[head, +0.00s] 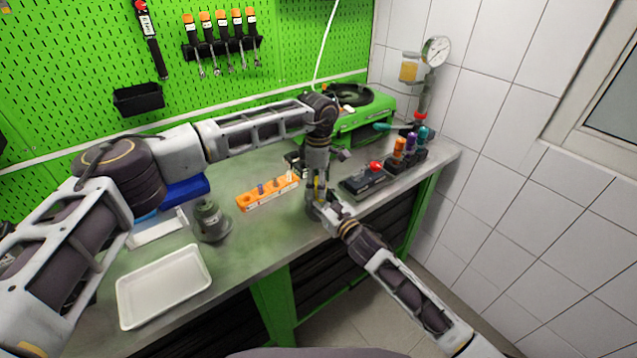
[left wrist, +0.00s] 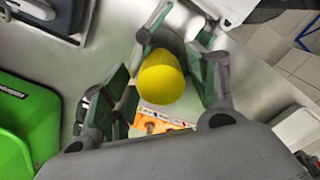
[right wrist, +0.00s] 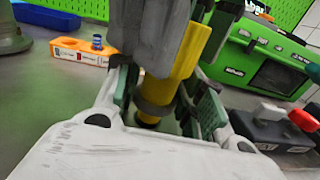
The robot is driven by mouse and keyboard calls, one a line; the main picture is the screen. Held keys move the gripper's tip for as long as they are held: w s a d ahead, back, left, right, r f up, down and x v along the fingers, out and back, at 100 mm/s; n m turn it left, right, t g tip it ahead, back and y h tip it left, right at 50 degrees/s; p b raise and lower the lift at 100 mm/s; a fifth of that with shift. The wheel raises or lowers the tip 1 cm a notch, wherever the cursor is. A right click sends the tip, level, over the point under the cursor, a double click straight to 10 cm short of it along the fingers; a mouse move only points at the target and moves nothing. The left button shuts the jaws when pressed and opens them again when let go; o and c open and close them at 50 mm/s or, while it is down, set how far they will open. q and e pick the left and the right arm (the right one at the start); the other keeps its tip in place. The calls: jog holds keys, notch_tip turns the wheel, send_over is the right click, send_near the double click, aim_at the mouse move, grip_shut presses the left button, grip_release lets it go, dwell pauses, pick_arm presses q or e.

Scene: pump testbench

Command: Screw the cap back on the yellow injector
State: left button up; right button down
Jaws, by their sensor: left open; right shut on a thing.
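The yellow injector (right wrist: 178,75) stands roughly upright in the right wrist view, slightly tilted, with a dark lower end. My right gripper (head: 323,205) is shut on its body from the side. My left gripper (head: 318,180) points down from above. Its open fingers are around a round yellow top (left wrist: 162,80) in the left wrist view, with a gap at least on the left. I cannot tell whether this top is the cap or how it sits on the body.
An orange rack (head: 268,192) with small parts lies left of the grippers. A black box with a red button (head: 375,167) stands to the right, the green testbench machine (head: 362,118) behind. A white tray (head: 165,286) and a grey-green part (head: 210,220) are at the left.

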pick_arm(q)
jog(key=shift+r, duration=0.15)
jog(key=shift+r, duration=2.15)
jog(key=shift+s+f, duration=0.1)
jog(key=shift+f, duration=0.05)
jog(key=shift+c, duration=0.3)
